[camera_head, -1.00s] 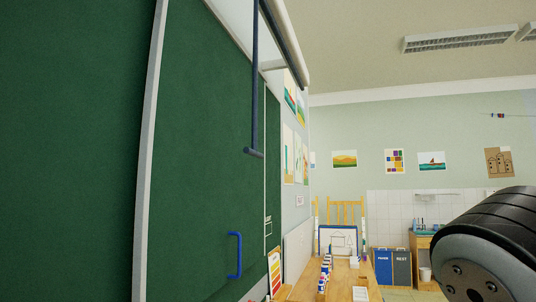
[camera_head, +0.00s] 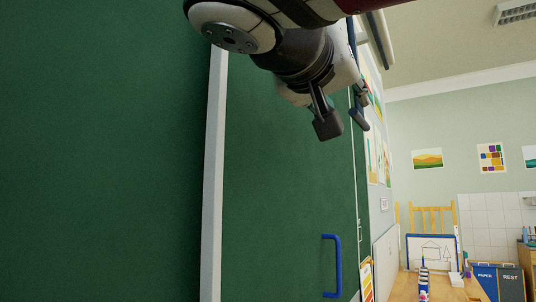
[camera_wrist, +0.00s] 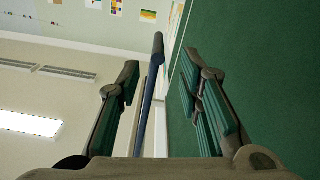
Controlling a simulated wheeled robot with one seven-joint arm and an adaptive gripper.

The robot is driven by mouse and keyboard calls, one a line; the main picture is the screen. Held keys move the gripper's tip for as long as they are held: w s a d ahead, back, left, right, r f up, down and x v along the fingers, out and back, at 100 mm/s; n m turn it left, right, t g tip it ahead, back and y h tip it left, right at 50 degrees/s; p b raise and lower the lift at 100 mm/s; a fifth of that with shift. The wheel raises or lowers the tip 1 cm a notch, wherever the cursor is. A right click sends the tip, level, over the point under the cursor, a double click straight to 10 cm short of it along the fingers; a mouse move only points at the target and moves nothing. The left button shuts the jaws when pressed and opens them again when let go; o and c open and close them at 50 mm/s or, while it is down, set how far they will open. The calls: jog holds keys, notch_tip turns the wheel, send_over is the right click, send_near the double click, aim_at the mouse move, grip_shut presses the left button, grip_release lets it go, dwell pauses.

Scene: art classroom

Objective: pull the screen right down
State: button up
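The screen is rolled up in a pale housing (camera_head: 380,40) high on the board wall; no sheet hangs below it. A dark blue pull bar hangs from it, and its lower end (camera_head: 359,119) shows beside my gripper in the head view. The rest is mostly hidden behind my arm. My gripper (camera_head: 345,110) is open, in front of the green board. In the wrist view the pull bar (camera_wrist: 149,98) runs between the two spread fingers, with a gap on both sides, and its crosspiece (camera_wrist: 158,44) lies around the fingertips. Its depth relative to the fingertips is hard to tell.
The green chalkboard (camera_head: 280,190) stands close behind my gripper, with a pale vertical frame edge (camera_head: 213,180) and a blue handle (camera_head: 333,266) low down. A wooden table (camera_head: 405,288) with art things is at the lower right. Open room lies to the right.

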aim_at(360, 120)
jog(key=p+x, duration=0.1)
jog(key=x, duration=0.8)
jog(key=shift+w+d, duration=0.15)
jog(key=shift+d, duration=0.15)
grip_shut()
